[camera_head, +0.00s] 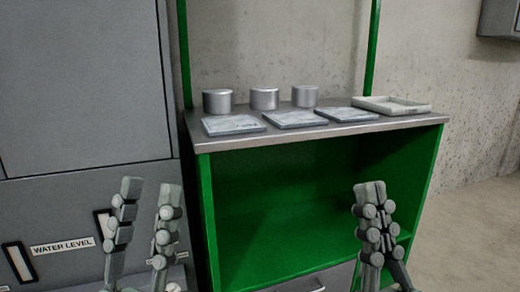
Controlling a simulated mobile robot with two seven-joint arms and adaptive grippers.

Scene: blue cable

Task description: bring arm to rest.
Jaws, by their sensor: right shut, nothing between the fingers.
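My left gripper (150,192) is at the lower left, pointing up, with its two fingers well apart and nothing between them. It is in front of the grey cabinet. My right gripper (370,187) is at the lower right, pointing up, with its fingers together and nothing held. It is in front of the open green shelf, below the worktop's front edge. Both grippers appear clear of the bench. No blue cable shows in this view.
A green bench with a grey worktop (320,133) holds three metal cylinders (264,99), three flat grey plates (295,118) and a shallow tray (392,105). A tall grey cabinet (80,85) stands at the left. Bare floor (470,235) lies at the right.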

